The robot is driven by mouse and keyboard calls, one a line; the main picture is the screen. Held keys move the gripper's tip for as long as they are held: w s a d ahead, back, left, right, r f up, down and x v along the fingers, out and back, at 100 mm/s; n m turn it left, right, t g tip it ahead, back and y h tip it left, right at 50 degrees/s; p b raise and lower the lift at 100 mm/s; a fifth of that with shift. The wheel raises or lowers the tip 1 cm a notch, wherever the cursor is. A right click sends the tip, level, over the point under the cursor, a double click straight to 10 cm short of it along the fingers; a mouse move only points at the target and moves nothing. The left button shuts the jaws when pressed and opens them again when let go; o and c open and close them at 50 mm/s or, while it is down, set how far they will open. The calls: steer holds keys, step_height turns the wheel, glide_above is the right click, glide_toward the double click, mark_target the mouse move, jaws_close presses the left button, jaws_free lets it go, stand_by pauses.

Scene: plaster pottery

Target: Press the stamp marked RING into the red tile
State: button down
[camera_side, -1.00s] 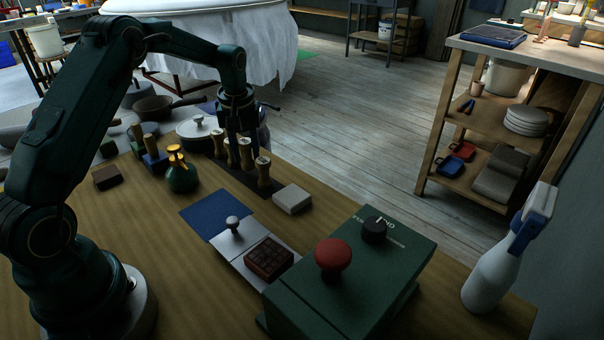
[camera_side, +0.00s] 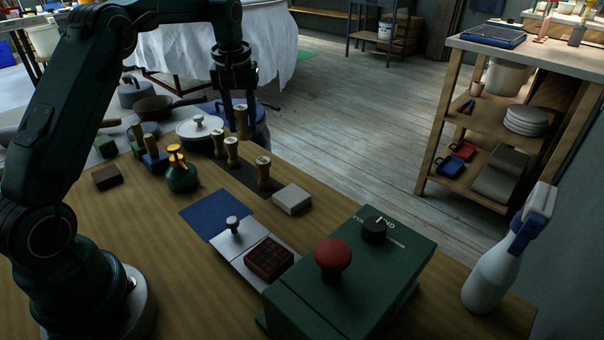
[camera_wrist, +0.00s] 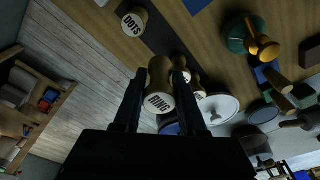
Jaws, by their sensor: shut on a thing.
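My gripper (camera_side: 240,118) is shut on the RING stamp (camera_side: 242,122), a wooden stamp with a pale round end, held upright above the dark stamp strip. In the wrist view the stamp (camera_wrist: 160,90) sits between my two fingers (camera_wrist: 158,92), and its end reads RING. A dark red tile (camera_side: 268,258) with a grid-like surface lies on a pale board, front centre, well away from my gripper. The DOTS stamp (camera_wrist: 133,22) stands apart from my fingers; other stamps (camera_side: 232,150) stand on the strip.
A green box (camera_side: 350,285) with a red button (camera_side: 333,255) and black knob stands right of the tile. A small white-knobbed piece (camera_side: 233,224), blue mat (camera_side: 202,206), white block (camera_side: 292,198) and green pot (camera_side: 182,179) lie between. A white bottle (camera_side: 490,275) stands far right.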

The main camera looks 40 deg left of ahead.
steer(key=shift+w, duration=0.1)
steer(key=shift+f, duration=0.3)
steer(key=s+d+m, duration=0.4)
steer(key=s+d, duration=0.1)
steer(key=d, duration=0.7)
steer(key=m+h, duration=0.1)
steer(key=m, duration=0.4)
glide_above(271, 253)
steer(key=shift+t, duration=0.3)
steer(key=shift+s+f, duration=0.15)
steer(key=shift+f, duration=1)
steer(key=shift+s+f, duration=0.1)
steer(key=shift+f, duration=1)
steer(key=shift+f, duration=0.65)
steer(key=shift+r, duration=0.1)
steer(key=shift+r, duration=3.5)
